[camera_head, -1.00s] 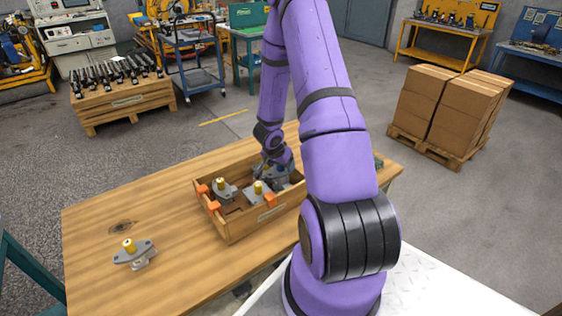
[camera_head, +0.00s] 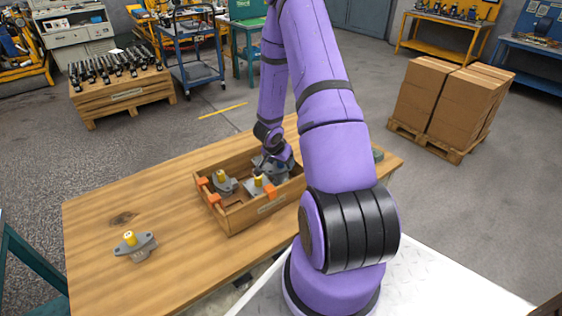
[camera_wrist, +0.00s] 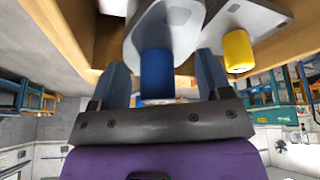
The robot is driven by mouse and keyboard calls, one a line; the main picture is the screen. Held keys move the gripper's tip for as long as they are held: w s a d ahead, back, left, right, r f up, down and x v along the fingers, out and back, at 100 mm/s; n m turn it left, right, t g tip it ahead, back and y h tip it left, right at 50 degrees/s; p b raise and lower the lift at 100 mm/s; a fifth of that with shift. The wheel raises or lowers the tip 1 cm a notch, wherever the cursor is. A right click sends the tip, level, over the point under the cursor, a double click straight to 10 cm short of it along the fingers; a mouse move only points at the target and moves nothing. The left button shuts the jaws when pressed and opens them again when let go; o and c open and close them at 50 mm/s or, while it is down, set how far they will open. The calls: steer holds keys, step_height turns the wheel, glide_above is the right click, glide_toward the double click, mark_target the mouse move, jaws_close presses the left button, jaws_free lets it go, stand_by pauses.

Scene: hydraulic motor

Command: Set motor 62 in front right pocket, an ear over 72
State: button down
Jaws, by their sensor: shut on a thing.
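My gripper (camera_head: 273,160) is at the back right part of the wooden crate (camera_head: 268,208). In the wrist view my gripper (camera_wrist: 162,78) is shut on the blue shaft of a grey motor (camera_wrist: 180,28). The held motor's lower side and its contact with the crate are hidden. Two grey motors with yellow shafts sit in the crate, one at left (camera_head: 222,184) and one nearer the front (camera_head: 254,186). A yellow shaft (camera_wrist: 237,50) stands beside the held motor in the wrist view. Another yellow-shafted motor (camera_head: 137,247) is on the table. I cannot read any numbers.
The wooden table (camera_head: 165,210) is clear between the crate and the lone motor. A small grey-green thing (camera_head: 377,154) shows partly behind my arm at the table's right.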

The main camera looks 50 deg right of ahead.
steer(key=shift+f, duration=0.55)
stand_by(0.5)
jaws_free()
